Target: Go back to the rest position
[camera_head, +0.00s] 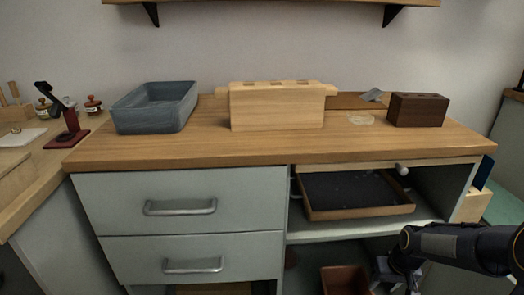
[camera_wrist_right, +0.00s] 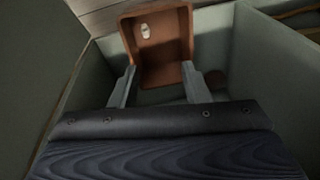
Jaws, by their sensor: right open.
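My right arm comes in from the lower right of the head view, and its gripper (camera_head: 396,280) is low in front of the cabinet's open lower part. In the right wrist view the two fingers of the gripper (camera_wrist_right: 159,74) are apart, with nothing held between them. A reddish-brown box (camera_wrist_right: 180,73) lies beyond the fingertips with a small pale object (camera_wrist_right: 145,31) inside. The same box (camera_head: 345,279) shows at the bottom edge of the head view, left of the gripper. I cannot tell whether the fingers touch it. My left gripper is not in view.
A dark-bottomed tray (camera_head: 358,211) sits on the open shelf above my right gripper. The wooden worktop (camera_head: 200,148) holds a blue-grey bin (camera_head: 155,121), a pale wooden block (camera_head: 276,108) and a dark brown block (camera_head: 417,110). Drawers (camera_head: 180,208) at left are shut.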

